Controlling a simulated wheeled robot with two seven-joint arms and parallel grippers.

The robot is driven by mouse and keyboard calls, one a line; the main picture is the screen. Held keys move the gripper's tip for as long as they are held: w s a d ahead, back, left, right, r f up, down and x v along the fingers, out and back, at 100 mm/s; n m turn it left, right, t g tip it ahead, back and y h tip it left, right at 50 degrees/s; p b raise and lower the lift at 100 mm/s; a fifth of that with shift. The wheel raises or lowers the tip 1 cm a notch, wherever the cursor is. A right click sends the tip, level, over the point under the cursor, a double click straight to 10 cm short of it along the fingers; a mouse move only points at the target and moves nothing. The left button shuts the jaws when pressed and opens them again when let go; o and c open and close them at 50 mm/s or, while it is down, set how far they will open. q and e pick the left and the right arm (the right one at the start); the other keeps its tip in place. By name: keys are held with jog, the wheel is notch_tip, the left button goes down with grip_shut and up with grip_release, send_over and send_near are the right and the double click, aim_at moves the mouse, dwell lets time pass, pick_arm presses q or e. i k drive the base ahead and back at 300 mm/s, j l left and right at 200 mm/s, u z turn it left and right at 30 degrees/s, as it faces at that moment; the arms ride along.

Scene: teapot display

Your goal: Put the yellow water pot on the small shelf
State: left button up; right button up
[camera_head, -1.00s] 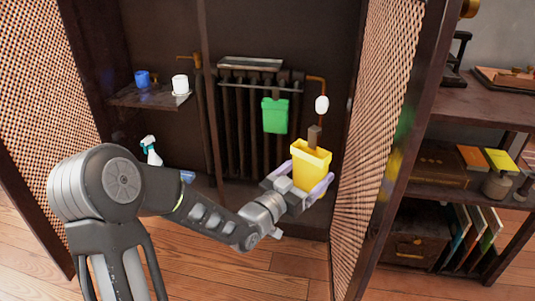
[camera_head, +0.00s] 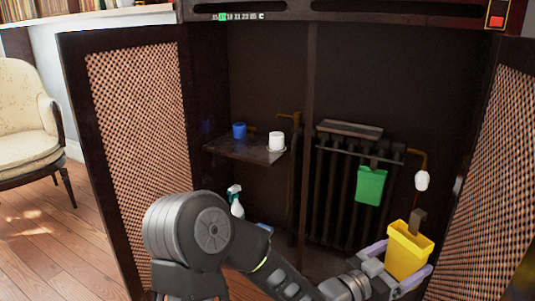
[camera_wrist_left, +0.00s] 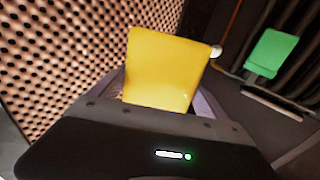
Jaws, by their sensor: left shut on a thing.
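The yellow water pot (camera_head: 407,254) is a boxy yellow container with a brown piece standing up at its rim. My left gripper (camera_head: 393,272) is shut on it and holds it upright at the lower right of the head view. The pot also fills the middle of the left wrist view (camera_wrist_left: 165,70), between the gripper's fingers. The small shelf (camera_head: 232,151) is a dark board inside the cabinet, to the left of the pot. It carries a blue cup (camera_head: 239,130) and a white cup (camera_head: 276,141). My right gripper does not show.
A green container (camera_head: 370,186) hangs on the radiator (camera_head: 340,190) at the cabinet's back. A white knob (camera_head: 422,180) is on a copper pipe. A spray bottle (camera_head: 236,203) stands below the shelf. Lattice doors (camera_head: 140,150) flank the opening. The shelf's front middle is bare.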

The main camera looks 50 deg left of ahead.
aim_at(251, 152)
jog(key=i+j, duration=0.1)
jog(key=j, duration=0.65)
jog(key=i+j, duration=0.1)
jog(key=j, duration=0.6)
jog(key=i+j, duration=0.1)
jog(key=j, duration=0.65)
